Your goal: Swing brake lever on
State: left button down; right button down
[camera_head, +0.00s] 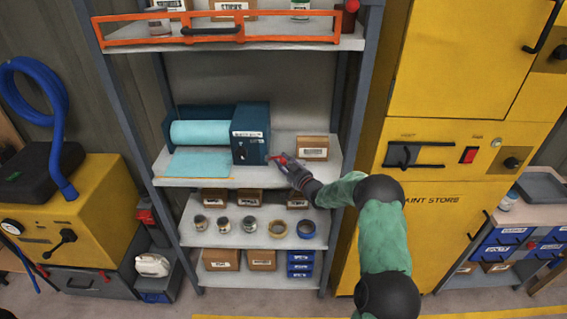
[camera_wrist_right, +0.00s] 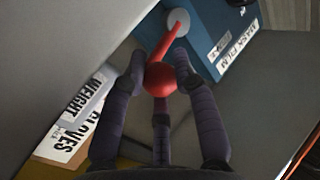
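The brake lever (camera_wrist_right: 172,40) is a red rod with a red ball knob (camera_wrist_right: 160,76). It comes out of a round grey hub on the side of a blue box (camera_wrist_right: 215,35). In the head view the blue box (camera_head: 250,122) stands at the right end of a pale teal film roll (camera_head: 200,132). My left gripper is not in view.
The box stands on a middle shelf (camera_head: 185,182), with a labelled carton (camera_head: 312,147) close to its right. Several tins and tape rolls (camera_head: 277,228) stand on the shelf below. An orange rail (camera_head: 120,41) fronts the shelf above. A yellow cabinet (camera_head: 440,155) stands at the right.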

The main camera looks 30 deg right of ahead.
jog(key=shift+r, duration=0.2)
jog(key=shift+w+a+r+n+g, duration=0.15)
jog(key=shift+r+n+g, duration=0.25)
jog(key=shift+n, duration=0.2)
jog(key=shift+a+r+n+g, duration=0.15)
jog(key=shift+r+n+g, duration=0.15)
jog(key=shift+n+g, duration=0.25)
jog(key=shift+w+a+r+n, duration=0.1)
jog(key=shift+r+n, duration=0.1)
jog(key=shift+n, duration=0.15)
jog(key=shift+w+a+r+n+g+h+b, duration=0.15)
jog(key=shift+a+r+n+g+h+b, duration=0.15)
jog(key=shift+n+g+h+b, duration=0.3)
jog(key=n+g+b, duration=0.1)
jog(key=b, duration=0.3)
jog(key=w+a+r+n+g+h+b, duration=0.1)
jog(key=b, duration=0.2)
jog(key=a+n+g+h+b, duration=0.1)
jog(key=b, duration=0.3)
jog(key=shift+w+a+r+n+b, duration=0.2)
jog(key=shift+w+r+n+b, duration=0.1)
jog(key=shift+n, duration=0.1)
jog(key=shift+w+a+r+n+g+h+b, duration=0.15)
jog(key=shift+a+n+g+h+b, duration=0.2)
jog(key=shift+n+g+h+b, duration=0.6)
jog(key=shift+m+t, duration=0.4)
jog(key=shift+m, duration=0.05)
jog(key=shift+y, duration=0.25)
